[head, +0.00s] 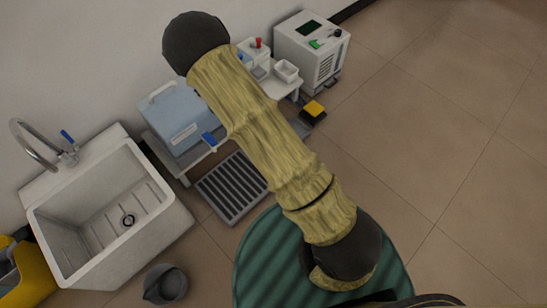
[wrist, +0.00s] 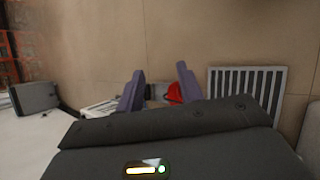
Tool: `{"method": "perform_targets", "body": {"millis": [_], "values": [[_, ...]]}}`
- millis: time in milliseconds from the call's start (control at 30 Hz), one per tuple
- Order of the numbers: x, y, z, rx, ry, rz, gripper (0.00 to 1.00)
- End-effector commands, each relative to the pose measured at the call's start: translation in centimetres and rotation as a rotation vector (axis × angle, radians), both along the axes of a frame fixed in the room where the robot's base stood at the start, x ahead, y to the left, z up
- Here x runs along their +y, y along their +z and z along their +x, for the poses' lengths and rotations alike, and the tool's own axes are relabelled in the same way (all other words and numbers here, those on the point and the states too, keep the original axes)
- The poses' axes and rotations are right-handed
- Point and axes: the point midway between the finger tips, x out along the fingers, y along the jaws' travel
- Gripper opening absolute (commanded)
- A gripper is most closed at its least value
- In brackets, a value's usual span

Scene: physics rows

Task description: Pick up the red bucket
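In the wrist view, my gripper (wrist: 160,76) shows two purple fingers standing well apart, so it is open. A small red object (wrist: 174,93) shows low between the fingers, close to the right one. It may be the red bucket, but its lower part is hidden behind my gripper body and its shape is unclear. It appears beyond the fingers; I cannot tell the distance. In the head view, my arm crosses the middle, my gripper does not show, and no red bucket is visible.
In the head view, a white sink (head: 163,226) stands left, with a dark grey bucket (head: 165,285) on the floor. A low table holds a blue box (head: 178,122). A white machine (head: 311,50) stands behind. A slatted grate (head: 232,188) lies nearby. The floor at right is clear.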

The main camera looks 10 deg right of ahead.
Motion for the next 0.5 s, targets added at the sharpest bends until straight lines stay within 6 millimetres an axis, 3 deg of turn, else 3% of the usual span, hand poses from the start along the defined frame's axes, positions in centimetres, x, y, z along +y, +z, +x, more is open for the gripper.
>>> {"method": "perform_targets", "body": {"millis": [33,500], "values": [[0.2,-3.7,0.3,0.011,0.031,-0.038,0.37],[2.0,-22.3,3.5,0.029,0.324,-0.397,0.37]]}}
